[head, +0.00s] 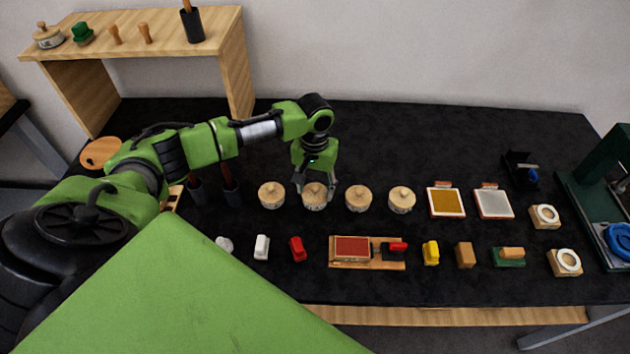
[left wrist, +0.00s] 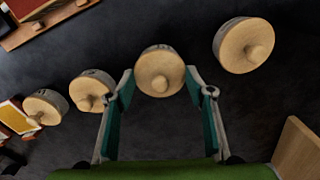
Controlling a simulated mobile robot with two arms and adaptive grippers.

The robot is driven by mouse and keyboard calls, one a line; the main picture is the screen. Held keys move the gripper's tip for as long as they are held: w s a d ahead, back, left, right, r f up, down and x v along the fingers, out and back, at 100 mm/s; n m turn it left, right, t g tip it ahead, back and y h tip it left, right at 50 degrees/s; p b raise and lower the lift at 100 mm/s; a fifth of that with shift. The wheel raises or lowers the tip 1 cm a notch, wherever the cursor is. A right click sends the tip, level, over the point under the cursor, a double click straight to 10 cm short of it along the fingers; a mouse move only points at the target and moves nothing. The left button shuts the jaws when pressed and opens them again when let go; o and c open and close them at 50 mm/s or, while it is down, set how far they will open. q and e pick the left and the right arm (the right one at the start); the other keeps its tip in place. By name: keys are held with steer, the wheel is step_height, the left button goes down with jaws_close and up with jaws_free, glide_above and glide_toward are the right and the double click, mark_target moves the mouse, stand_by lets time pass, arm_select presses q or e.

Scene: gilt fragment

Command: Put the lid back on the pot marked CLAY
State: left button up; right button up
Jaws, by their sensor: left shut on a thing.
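Four lidded pots stand in a row in the middle of the black table; their markings are too small to read, so I cannot tell which says CLAY. My left gripper (head: 317,186) points down at the second pot from the left (head: 315,204). In the left wrist view, the gripper's fingers (left wrist: 163,88) are shut on the sides of a round wooden lid (left wrist: 160,72) with a knob. The lid is on or just over that pot, whose wall (left wrist: 150,47) shows behind it; I cannot tell whether it is fully seated. My right gripper is not in view.
Neighbouring lidded pots (head: 271,194) and (head: 358,198) stand close on both sides. Small coloured blocks and a wooden stamp tray (head: 367,264) lie in front. Ink pads (head: 446,202) are to the right. A wooden shelf (head: 150,70) stands at the back left.

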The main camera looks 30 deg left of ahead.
arm_select(q)
steer(key=shift+f+p, duration=0.15)
steer(key=shift+p, duration=0.3)
stand_by(0.6)
steer(key=shift+p, duration=0.5)
stand_by(0.4)
stand_by(0.3)
steer(key=o, duration=1)
steer(key=o, duration=0.5)
steer(key=shift+c, duration=0.2)
